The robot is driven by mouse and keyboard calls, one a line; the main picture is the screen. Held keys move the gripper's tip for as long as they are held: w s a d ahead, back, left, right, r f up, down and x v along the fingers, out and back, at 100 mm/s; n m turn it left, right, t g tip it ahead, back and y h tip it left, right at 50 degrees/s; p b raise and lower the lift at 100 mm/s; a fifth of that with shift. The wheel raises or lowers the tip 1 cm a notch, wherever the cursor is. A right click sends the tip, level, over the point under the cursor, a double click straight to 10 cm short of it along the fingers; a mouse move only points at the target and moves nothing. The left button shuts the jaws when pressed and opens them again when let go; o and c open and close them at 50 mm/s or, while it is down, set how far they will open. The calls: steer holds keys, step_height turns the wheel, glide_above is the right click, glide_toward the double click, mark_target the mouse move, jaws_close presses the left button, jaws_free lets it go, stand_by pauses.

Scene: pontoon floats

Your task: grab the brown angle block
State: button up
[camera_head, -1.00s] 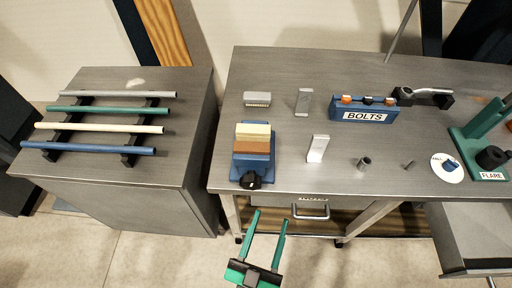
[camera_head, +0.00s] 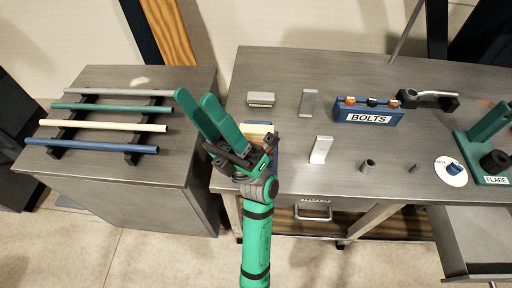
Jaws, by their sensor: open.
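My green gripper (camera_head: 194,96) is open and empty, its two fingers pointing up and left over the gap between the two benches. Its wrist and palm cover most of the blue vise-like holder (camera_head: 276,158) at the left end of the right bench. A cream block (camera_head: 258,129) in that holder shows just right of the fingers. The brown block sat in front of the cream one in the earlier view; now it is hidden, or nearly so, behind my gripper. I cannot tell the height of the gripper above the bench.
The left bench carries several rods (camera_head: 105,108) on black rests. On the right bench (camera_head: 225,178) stand grey blocks (camera_head: 308,102), a white upright block (camera_head: 321,149), a blue BOLTS rack (camera_head: 368,112), a small cylinder (camera_head: 368,166) and a green FLARE stand (camera_head: 490,130).

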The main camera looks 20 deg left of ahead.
steer(key=s+a+r+n+g+h, duration=0.1)
steer(key=s+a+n+g+h, duration=0.25)
steer(key=n+g+h, duration=0.35)
steer(key=s+a+r+n+g+h, duration=0.1)
steer(key=s+a+n+g+h, duration=0.1)
steer(key=a+n+g+h, duration=0.5)
steer(key=n+t+h, duration=0.1)
steer(key=t+h, duration=1.6)
glide_above(261, 143)
steer(key=s, duration=0.2)
steer(key=f, duration=2)
steer(key=shift+w+a+f, duration=0.1)
steer(key=shift+w+a, duration=0.05)
steer(key=shift+w, duration=0.05)
steer(key=shift+w+d+f, duration=0.15)
steer(key=shift+d+f, duration=0.05)
steer(key=shift+f, duration=1.1)
steer(key=shift+w+d+f, duration=0.1)
steer(key=shift+d+f, duration=0.1)
steer(key=shift+f, duration=1.05)
